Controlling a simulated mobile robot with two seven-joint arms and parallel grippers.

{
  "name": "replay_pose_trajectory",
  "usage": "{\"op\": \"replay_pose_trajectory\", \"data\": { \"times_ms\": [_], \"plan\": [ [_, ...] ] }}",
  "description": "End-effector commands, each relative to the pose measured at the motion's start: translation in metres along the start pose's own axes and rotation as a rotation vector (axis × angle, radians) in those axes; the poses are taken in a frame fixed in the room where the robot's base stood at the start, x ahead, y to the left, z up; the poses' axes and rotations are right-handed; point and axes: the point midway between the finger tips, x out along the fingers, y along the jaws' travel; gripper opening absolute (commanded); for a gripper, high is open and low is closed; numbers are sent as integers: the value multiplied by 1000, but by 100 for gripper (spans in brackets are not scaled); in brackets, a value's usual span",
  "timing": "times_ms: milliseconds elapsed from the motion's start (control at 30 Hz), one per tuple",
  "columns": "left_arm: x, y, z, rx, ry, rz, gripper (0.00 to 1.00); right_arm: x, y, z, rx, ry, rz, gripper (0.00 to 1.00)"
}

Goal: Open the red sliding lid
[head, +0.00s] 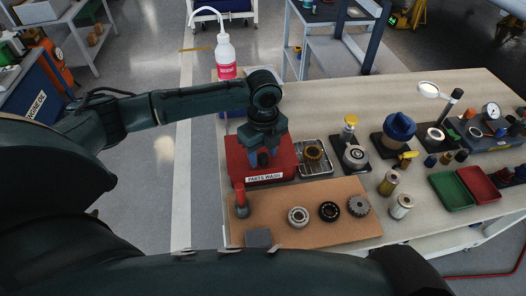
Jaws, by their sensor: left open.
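The red parts wash box (235,165) stands near the left end of the bench, with a white "PARTS WASH" label on its front. Its red top is the sliding lid (283,147), as far as I can see; my gripper hides part of it. My left gripper (263,160) points down over the middle of the red top, with its fingers open. I cannot tell whether the fingers touch the lid or a handle on it. My right gripper is not in view.
A wire tray (325,170) with a brass-coloured ring sits close right of the box. A brown board (330,225) with bearings and a gear lies in front. A white wash bottle (225,55) stands behind. Green (451,190) and red (478,184) trays lie right.

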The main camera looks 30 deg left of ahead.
Motion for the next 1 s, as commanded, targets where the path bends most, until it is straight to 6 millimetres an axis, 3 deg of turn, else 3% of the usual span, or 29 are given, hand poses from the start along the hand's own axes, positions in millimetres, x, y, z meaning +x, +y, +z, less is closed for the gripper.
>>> {"op": "replay_pose_trajectory", "data": {
  "times_ms": [233,800,1000],
  "plan": [
    [1,0,0,1,0,0,45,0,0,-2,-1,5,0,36],
    [1,0,0,0,0,1,0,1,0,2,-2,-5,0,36],
    [1,0,0,0,0,2,0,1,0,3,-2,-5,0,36]
  ]
}}
